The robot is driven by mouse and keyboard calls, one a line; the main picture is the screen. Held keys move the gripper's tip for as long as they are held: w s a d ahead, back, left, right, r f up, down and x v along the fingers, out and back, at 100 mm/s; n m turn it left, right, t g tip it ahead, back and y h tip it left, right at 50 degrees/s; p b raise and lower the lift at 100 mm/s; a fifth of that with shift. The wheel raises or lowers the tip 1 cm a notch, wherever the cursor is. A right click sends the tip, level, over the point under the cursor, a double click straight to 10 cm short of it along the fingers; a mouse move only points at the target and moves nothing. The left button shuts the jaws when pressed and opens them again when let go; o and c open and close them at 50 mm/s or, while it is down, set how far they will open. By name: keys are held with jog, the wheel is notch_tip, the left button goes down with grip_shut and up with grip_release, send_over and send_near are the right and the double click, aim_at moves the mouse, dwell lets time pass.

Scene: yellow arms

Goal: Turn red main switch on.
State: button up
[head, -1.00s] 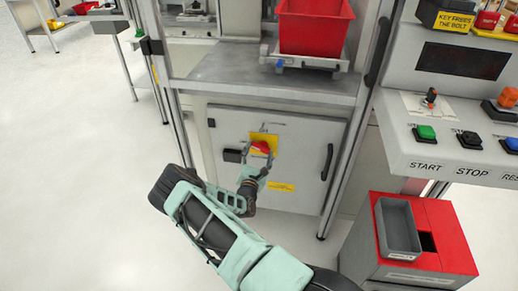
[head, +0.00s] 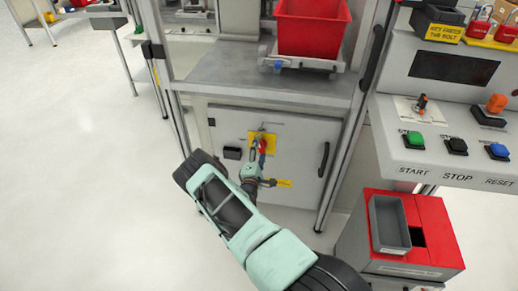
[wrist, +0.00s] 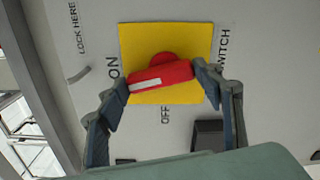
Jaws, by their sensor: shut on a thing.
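The red main switch handle (wrist: 165,76) sits on a yellow plate (wrist: 140,40) in the wrist view. Its white mark is at the left end, close to the word ON and slightly below it.
The door has a black handle (head: 323,159) on the right and a small black box (head: 232,153) left of the plate. A shelf with a red bin (head: 310,28) is above. A button console (head: 450,155) and a red box (head: 430,225) stand at right. Open floor lies left.

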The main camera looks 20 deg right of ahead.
jog(key=shift+m, duration=1.3)
jog(key=shift+p, duration=0.3)
jog(key=o, duration=1.2)
jog(key=shift+c, duration=0.2)
jog(key=shift+s, duration=0.1)
jog(key=v, duration=1.2)
